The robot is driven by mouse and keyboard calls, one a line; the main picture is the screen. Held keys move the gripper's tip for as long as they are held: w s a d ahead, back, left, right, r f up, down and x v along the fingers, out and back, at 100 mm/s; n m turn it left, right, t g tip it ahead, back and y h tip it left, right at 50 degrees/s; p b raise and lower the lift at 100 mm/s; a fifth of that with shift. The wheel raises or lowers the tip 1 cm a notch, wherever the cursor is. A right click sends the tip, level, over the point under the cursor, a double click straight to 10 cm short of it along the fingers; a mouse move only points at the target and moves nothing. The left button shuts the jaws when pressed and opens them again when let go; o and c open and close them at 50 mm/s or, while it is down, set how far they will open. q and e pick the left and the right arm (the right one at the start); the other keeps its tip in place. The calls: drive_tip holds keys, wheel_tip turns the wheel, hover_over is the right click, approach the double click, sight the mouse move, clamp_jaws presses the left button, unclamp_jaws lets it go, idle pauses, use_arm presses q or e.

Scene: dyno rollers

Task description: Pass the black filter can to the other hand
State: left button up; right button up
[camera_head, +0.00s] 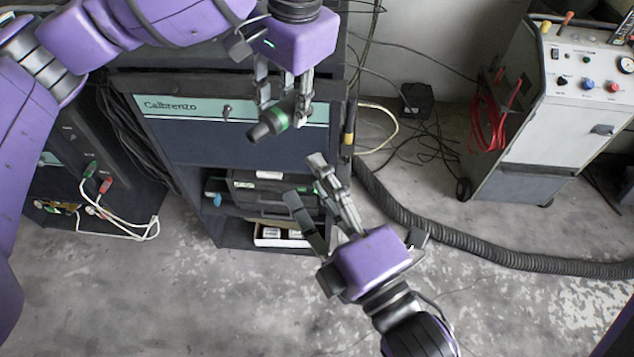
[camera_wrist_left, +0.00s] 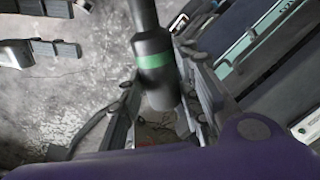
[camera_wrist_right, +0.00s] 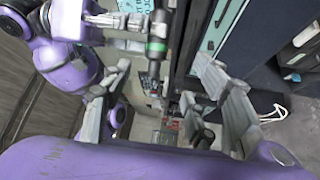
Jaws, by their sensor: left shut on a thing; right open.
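The black filter can (camera_head: 271,124) has a green band and a narrower end. My left gripper (camera_head: 283,112) is shut on it and holds it in the air in front of the cabinet, tilted, with one end pointing down-left in the head view. The can also shows between the fingers in the left wrist view (camera_wrist_left: 154,66). My right gripper (camera_head: 307,180) is open and empty, below and slightly right of the can, its fingers pointing up towards it. In the right wrist view the can (camera_wrist_right: 157,42) appears ahead of the open fingers, apart from them.
A dark Calbrenzo cabinet (camera_head: 190,138) with shelves stands behind both grippers. A grey machine (camera_head: 540,130) on wheels with red cables stands at the right. A thick corrugated hose (camera_head: 480,250) runs over the floor. The floor at the front is clear.

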sight(280, 128)
drive_tip(key=shift+n, duration=0.3)
drive_tip(key=x, duration=1.2)
drive_tip(key=shift+w, duration=0.1)
drive_tip(key=shift+f, duration=0.1)
drive_tip(key=c, duration=1.1)
use_arm(q)
drive_tip(key=o, duration=0.8)
use_arm(e)
drive_tip(key=shift+c, duration=0.9)
use_arm(q)
drive_tip(key=o, duration=0.5)
drive_tip(key=shift+c, duration=0.2)
drive_tip(key=shift+r, duration=0.1)
